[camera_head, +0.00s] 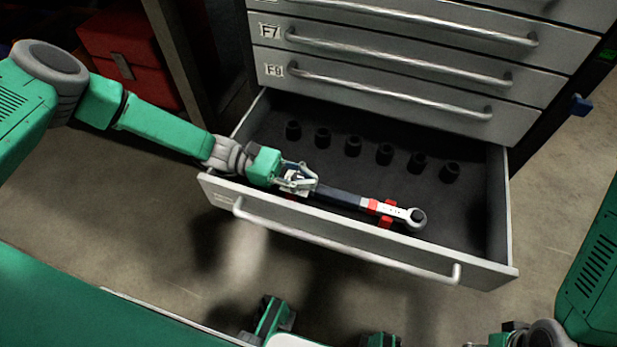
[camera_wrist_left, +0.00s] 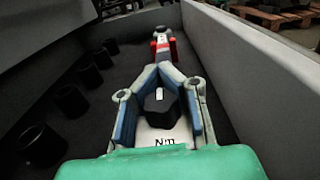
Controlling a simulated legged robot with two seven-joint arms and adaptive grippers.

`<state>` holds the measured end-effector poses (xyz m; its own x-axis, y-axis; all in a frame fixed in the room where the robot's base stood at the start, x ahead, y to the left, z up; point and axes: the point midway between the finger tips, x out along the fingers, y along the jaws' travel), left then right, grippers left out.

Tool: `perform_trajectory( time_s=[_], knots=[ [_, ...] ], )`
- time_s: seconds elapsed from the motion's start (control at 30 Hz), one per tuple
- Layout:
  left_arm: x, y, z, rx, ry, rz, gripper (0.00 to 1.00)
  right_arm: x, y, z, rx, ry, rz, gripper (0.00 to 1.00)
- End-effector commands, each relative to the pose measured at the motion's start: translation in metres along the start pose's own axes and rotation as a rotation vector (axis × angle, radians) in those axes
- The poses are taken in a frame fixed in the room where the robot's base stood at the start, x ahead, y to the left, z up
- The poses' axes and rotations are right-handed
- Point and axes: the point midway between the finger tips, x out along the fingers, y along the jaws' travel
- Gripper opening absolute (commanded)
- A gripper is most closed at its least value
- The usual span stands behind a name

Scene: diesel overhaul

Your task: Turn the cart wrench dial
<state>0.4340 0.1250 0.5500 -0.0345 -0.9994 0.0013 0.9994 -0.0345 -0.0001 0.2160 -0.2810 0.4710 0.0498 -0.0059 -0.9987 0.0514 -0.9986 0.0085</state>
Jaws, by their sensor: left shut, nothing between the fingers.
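The torque wrench (camera_head: 345,197) lies in the open drawer along its front wall, its ring head (camera_head: 416,217) to the right. It has a dark handle and red and white bands. My left gripper (camera_head: 314,182) is at the handle's left end, fingers shut and empty. In the left wrist view the fingertips (camera_wrist_left: 163,72) meet over the wrench, whose red part (camera_wrist_left: 160,44) shows beyond. A black faceted part (camera_wrist_left: 160,106) and a light plate with lettering (camera_wrist_left: 163,141) show between the finger links. I cannot tell for sure which part is the dial.
Several black sockets (camera_head: 353,146) stand in a row in the drawer (camera_head: 470,222), behind the wrench. Closed drawers (camera_head: 400,88) rise above it. The drawer's front wall and handle (camera_head: 340,247) run close to my left gripper. A red case (camera_head: 120,45) stands at the back left.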

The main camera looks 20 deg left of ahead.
Motion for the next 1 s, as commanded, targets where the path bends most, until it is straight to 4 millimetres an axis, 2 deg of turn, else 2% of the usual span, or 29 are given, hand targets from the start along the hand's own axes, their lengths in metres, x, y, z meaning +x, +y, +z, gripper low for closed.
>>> perform_trajectory(
  time_s=[0.27,0.7,0.87,0.93,1.0],
  knots=[
    [0.000,0.000,-0.002,0.002,0.001,-0.027,0.00,0.006,0.000,0.000,0.000,0.000,0.000,0.40],
    [-0.001,-0.006,-0.005,0.003,0.004,-0.294,0.00,0.049,0.000,0.003,0.000,0.000,0.000,0.40],
    [-0.002,-0.009,-0.004,0.001,0.004,-0.393,0.00,0.058,-0.001,0.003,0.000,0.000,0.000,0.40],
    [-0.002,-0.009,-0.001,-0.002,0.002,-0.384,0.23,0.054,0.000,0.003,0.000,0.000,0.000,0.40],
    [-0.002,-0.009,-0.001,-0.001,0.001,-0.383,0.24,0.054,0.000,0.003,0.000,0.000,0.000,0.40]
  ],
)
